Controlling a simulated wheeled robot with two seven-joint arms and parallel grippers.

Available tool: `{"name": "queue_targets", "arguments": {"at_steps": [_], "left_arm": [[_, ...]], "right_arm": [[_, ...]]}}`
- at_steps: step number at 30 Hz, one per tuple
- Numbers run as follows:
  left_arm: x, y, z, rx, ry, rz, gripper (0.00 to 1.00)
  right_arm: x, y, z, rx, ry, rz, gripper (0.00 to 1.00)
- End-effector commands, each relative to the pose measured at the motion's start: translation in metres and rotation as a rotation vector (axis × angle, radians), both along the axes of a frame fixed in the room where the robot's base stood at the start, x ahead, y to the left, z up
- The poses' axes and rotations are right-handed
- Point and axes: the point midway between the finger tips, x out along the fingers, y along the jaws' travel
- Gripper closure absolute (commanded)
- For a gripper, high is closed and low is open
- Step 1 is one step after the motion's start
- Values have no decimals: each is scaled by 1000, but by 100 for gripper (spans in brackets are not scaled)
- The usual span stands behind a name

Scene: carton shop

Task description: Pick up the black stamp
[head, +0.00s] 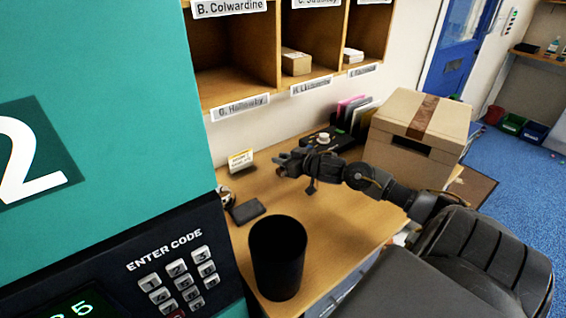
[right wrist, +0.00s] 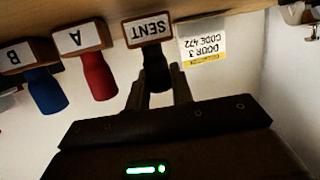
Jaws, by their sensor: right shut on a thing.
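The black stamp (right wrist: 156,66), with a dark handle and a "SENT" label on its wooden block, shows in the right wrist view, which looks upside down. My right gripper (right wrist: 161,78) has its two fingers around the handle and is shut on it. The stamp stands in line with a red-handled stamp (right wrist: 97,72) marked A and a blue-handled one (right wrist: 46,90) marked B. In the head view my right gripper (head: 279,166) is over the desk near the wall; the stamps cannot be made out there. My left gripper is not in view.
A small card (head: 241,160) reading "DOOR 3 CODE 472" stands beside the gripper. A black bin (head: 277,262) is at the desk's near edge, with a dark flat pad (head: 249,211) behind it. A taped carton (head: 410,125) stands right. The desk's middle (head: 325,225) is clear.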

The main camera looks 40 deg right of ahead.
Motion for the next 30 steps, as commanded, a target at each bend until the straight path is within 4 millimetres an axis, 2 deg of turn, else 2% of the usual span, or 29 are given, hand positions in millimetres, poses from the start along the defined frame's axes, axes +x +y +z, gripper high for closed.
{"name": "queue_targets", "arguments": {"at_steps": [6,8,15,24,30], "left_arm": [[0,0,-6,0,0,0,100],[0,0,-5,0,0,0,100],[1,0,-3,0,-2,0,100],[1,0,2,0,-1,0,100],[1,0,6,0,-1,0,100]], "right_arm": [[-1,0,27,-4,-3,2,100],[-11,-2,36,-6,0,3,100],[-53,-9,87,-6,3,5,100],[-103,-20,108,1,1,1,100],[-126,-25,119,1,-1,0,100]]}}
